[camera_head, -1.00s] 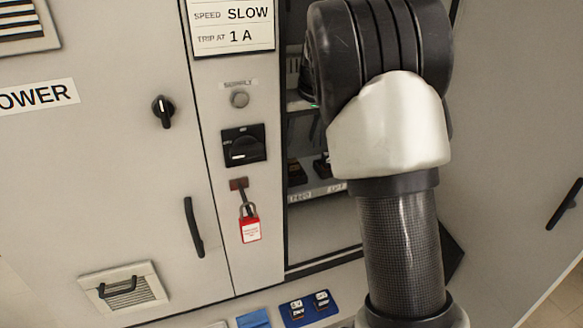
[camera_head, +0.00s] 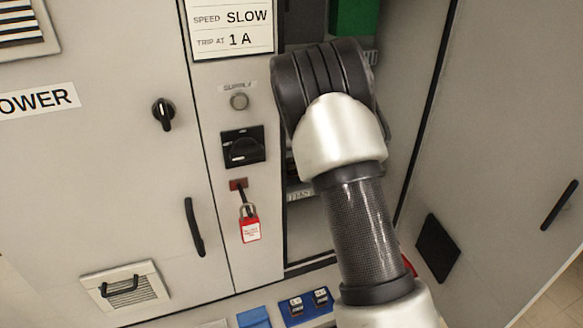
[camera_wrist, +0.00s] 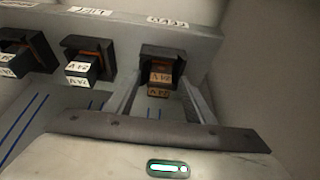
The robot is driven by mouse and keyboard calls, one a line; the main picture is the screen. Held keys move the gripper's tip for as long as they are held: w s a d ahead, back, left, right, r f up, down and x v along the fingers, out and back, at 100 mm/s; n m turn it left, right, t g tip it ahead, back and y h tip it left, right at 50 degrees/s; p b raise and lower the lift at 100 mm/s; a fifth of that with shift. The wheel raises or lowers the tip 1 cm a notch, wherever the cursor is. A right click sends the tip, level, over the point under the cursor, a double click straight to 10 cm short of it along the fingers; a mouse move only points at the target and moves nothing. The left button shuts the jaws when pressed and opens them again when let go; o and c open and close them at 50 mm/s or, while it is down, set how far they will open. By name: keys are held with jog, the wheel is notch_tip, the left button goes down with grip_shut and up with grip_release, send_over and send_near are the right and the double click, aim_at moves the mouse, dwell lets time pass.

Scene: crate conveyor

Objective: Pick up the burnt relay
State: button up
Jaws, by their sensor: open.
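In the wrist view a dark relay (camera_wrist: 161,68) sits in the row at the upper middle. Its labels are brown and scorched-looking, unlike the white labels of its neighbours. My gripper (camera_wrist: 160,88) is open, with one thin finger on either side of this relay's front. I cannot tell whether the fingers touch it. Two other dark relays with white labels, one at the middle left (camera_wrist: 88,62) and one at the far left (camera_wrist: 20,52), stand in the same row. In the head view my arm hides the gripper and the relays inside the cabinet.
A blue tray (camera_head: 305,306) with two small relays lies below.

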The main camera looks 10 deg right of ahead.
jog(key=shift+c, duration=0.3)
jog(key=c, duration=1.1)
jog(key=shift+r, duration=0.15)
